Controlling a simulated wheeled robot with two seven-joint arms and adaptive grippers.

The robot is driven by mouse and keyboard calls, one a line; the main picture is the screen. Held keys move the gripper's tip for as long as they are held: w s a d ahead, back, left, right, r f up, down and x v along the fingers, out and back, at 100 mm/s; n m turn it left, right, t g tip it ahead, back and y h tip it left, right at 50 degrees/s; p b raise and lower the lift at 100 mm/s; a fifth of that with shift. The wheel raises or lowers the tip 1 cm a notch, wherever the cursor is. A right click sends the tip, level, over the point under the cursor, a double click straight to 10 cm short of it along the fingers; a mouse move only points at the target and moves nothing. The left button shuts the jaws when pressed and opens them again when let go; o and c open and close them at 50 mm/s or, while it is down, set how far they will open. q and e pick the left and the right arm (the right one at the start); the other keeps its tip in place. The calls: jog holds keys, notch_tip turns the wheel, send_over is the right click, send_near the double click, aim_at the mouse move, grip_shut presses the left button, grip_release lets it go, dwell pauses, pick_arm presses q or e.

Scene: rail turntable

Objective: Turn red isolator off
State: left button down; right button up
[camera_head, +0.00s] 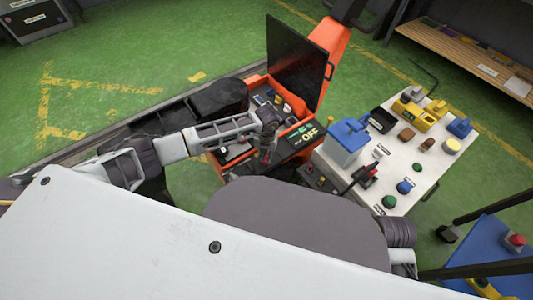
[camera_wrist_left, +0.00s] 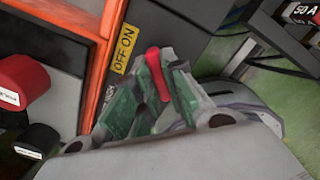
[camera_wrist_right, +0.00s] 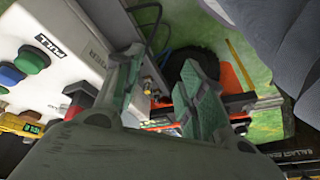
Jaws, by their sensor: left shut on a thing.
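The red isolator is a red handle (camera_wrist_left: 158,74) on a dark panel, beside a yellow label (camera_wrist_left: 124,49) reading OFF and ON. My left gripper (camera_wrist_left: 160,82) is shut on this handle, with a green-padded finger on each side. In the head view my left gripper (camera_head: 267,145) reaches down over the orange console (camera_head: 232,168); the handle is mostly hidden there. My right gripper (camera_wrist_right: 163,82) is open and empty in the right wrist view, its fingers well apart. I cannot make it out in the head view.
A white control box (camera_head: 401,187) with coloured buttons and a blue case (camera_head: 347,140) stands right of the console. The console's black lid (camera_head: 297,60) is raised. A red knob (camera_wrist_left: 22,84) and a black knob (camera_wrist_left: 37,141) are left of my left gripper.

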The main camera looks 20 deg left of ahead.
pick_arm(q)
jog(key=shift+r, duration=0.1)
jog(key=shift+n+p, duration=1.35)
jog(key=shift+n, duration=0.25)
jog(key=shift+n+p, duration=1)
jog(key=shift+n, duration=0.2)
jog(key=shift+n+p, duration=1.2)
jog(key=shift+n, duration=0.8)
pick_arm(e)
notch_tip(320, 180, down, 10)
jog(key=s+d+g+h, duration=0.1)
jog(key=d+g, duration=0.1)
jog(key=shift+s+d+f, duration=0.15)
jog(key=shift+s+f, duration=0.05)
jog(key=shift+f, duration=0.05)
pick_arm(q)
jog(key=c, duration=1.5)
grip_release()
pick_arm(e)
jog(key=shift+r, duration=0.1)
